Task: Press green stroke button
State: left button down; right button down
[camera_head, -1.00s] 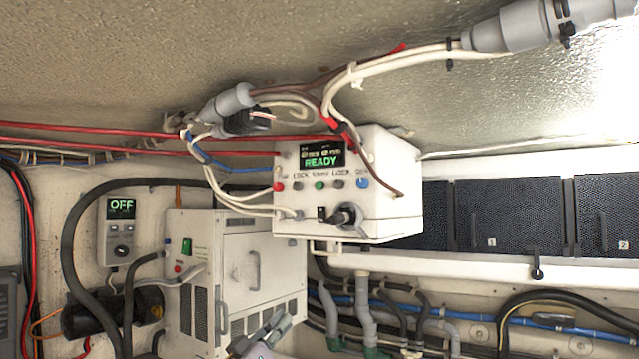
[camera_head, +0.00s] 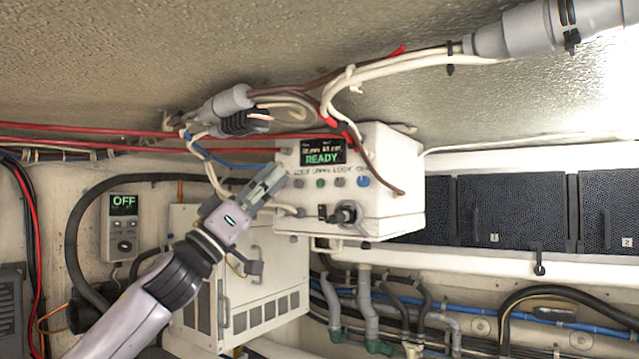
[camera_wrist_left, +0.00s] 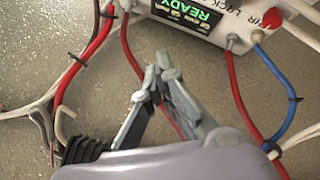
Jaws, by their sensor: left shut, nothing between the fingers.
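The white control box (camera_head: 397,217) hangs at the centre of the head view, its display (camera_head: 322,153) reading READY. The small green button (camera_head: 320,183) sits in the row below the display, between two grey buttons. My left gripper (camera_head: 277,175) is shut and empty, its fingertips in front of the box's left edge, left of the green button. I cannot tell whether it touches the box. In the left wrist view the shut fingertips (camera_wrist_left: 164,68) appear below the READY display (camera_wrist_left: 190,18); the red button (camera_wrist_left: 272,20) is at upper right, and the green button is out of frame.
A blue button (camera_head: 363,182) ends the row at right. A black rotary switch (camera_head: 346,214) protrudes below it. Red, white and blue cables loop around the box's left side and top. A white vented cabinet (camera_head: 285,270) stands below, and an OFF controller (camera_head: 123,228) hangs left.

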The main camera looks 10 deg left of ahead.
aim_at(320, 183)
pick_arm(q)
jog(key=shift+w, duration=0.1)
jog(key=shift+w+d+p, duration=0.3)
jog(key=shift+w+d, duration=0.2)
jog(key=shift+w, duration=0.85)
jog(key=shift+w+d+p, duration=0.3)
jog(key=shift+w+d, duration=0.2)
jog(key=shift+w, duration=0.85)
jog(key=shift+w+d+p, duration=0.3)
jog(key=shift+w+d, duration=0.2)
jog(key=shift+w, duration=0.85)
jog(key=shift+w, duration=0.1)
jog(key=shift+w+d+p, duration=0.1)
jog(key=shift+w+p, duration=0.1)
jog(key=shift+p, duration=0.3)
jog(key=shift+w, duration=0.15)
jog(key=shift+d, duration=0.1)
